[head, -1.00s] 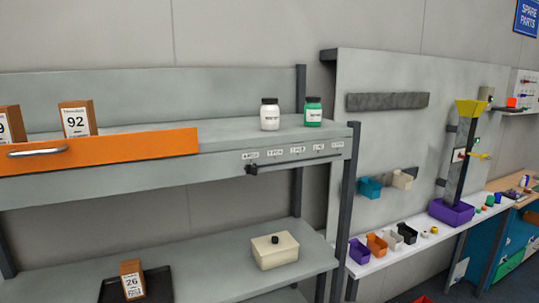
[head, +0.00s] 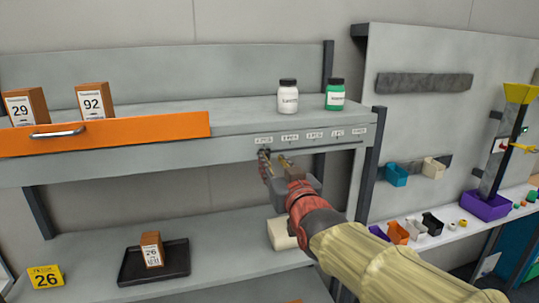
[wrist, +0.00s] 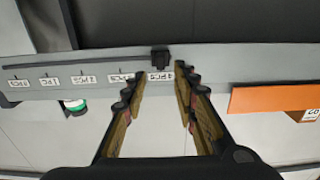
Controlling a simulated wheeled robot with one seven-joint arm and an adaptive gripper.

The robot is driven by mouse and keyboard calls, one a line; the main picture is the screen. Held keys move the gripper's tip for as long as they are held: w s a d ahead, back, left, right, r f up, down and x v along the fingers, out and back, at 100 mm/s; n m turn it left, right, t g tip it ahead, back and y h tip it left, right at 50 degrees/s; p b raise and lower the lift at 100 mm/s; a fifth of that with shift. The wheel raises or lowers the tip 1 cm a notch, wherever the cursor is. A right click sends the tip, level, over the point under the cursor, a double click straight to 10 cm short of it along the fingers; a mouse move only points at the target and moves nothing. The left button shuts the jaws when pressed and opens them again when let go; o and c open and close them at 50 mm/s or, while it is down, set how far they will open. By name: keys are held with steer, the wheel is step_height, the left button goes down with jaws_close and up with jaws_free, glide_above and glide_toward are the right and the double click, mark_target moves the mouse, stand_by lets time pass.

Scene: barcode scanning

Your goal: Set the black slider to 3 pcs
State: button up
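The black slider (wrist: 160,58) sits on a dark rail along the grey shelf front, by the end label of a row, which reads like 4 PCS. The 3 PCS label (wrist: 120,77) is the neighbouring one, to the left in the wrist view; in the head view it lies to the right. My gripper (wrist: 160,82) is open and empty, its fingers on either side of the slider's line. The slider shows just beyond the fingertips, apparently not gripped.
A white jar (head: 288,98) and a green jar (head: 335,96) stand on the shelf above the labels. An orange drawer (head: 110,134) is to the left. The lower shelf holds a black tray (head: 130,275) with a small box (head: 152,250) and a cream bin (head: 280,234).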

mark_target(267, 154)
steer(key=shift+x, duration=2.55)
steer(key=shift+c, duration=1.3)
steer(key=c, duration=0.4)
jaws_close()
